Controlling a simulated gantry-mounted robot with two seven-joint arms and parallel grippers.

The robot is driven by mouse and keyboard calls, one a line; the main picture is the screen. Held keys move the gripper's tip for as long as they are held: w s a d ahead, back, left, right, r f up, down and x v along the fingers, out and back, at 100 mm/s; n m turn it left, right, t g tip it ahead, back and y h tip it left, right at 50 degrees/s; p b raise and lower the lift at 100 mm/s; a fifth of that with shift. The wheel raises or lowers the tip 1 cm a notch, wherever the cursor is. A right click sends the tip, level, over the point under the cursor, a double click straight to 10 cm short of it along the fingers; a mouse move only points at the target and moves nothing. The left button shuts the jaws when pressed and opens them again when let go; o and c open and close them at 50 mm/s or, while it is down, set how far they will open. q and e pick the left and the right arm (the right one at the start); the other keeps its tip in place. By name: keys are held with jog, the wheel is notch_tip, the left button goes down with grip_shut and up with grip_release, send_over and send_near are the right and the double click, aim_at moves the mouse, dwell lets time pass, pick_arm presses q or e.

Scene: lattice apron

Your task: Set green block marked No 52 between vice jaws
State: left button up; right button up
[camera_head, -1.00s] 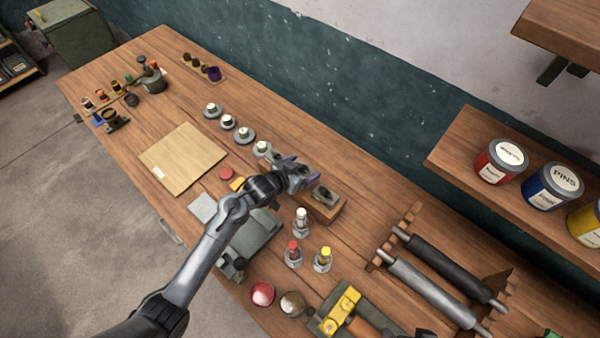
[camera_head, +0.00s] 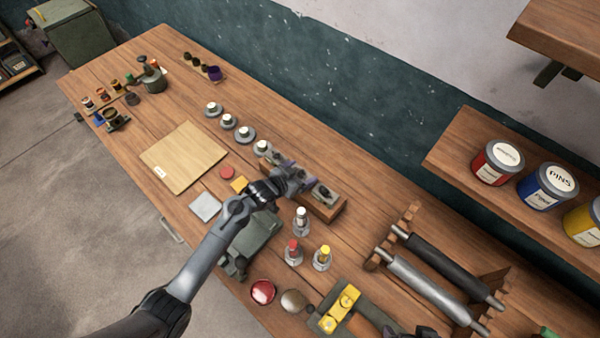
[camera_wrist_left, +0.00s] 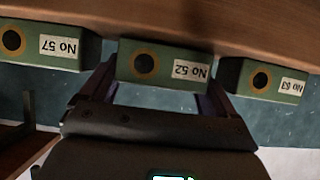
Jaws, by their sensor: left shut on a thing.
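The green block marked No 52 (camera_wrist_left: 165,66) sits between the two fingers of my left gripper in the left wrist view, its label upside down. My left gripper (camera_head: 300,181) is shut on this block, above the wooden holder (camera_head: 326,208) in the head view. The arm and gripper hide the block there. A grey-green, vice-like device (camera_head: 257,238) stands at the table's front edge, partly under my left arm; its jaws are hard to make out.
Green blocks No 57 (camera_wrist_left: 45,47) and No 63 (camera_wrist_left: 262,79) flank the held block closely. Small bottles (camera_head: 301,222) stand right of the gripper. Weights (camera_head: 245,134) stand in a row behind a wooden board (camera_head: 184,157). Rollers (camera_head: 430,282) lie at right.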

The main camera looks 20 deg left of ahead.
pick_arm(q)
jog(key=o, duration=1.4)
jog(key=shift+f, duration=0.15)
jog(key=shift+f+b, duration=0.15)
jog(key=shift+b, duration=0.3)
jog(key=v, duration=0.9)
jog(key=shift+s+a+r, duration=0.1)
jog(key=shift+s+r, duration=0.05)
jog(key=shift+r, duration=0.1)
jog(key=shift+s+a+r, duration=0.25)
jog(key=shift+s+r, duration=0.1)
jog(key=shift+s, duration=0.2)
jog(key=c, duration=0.4)
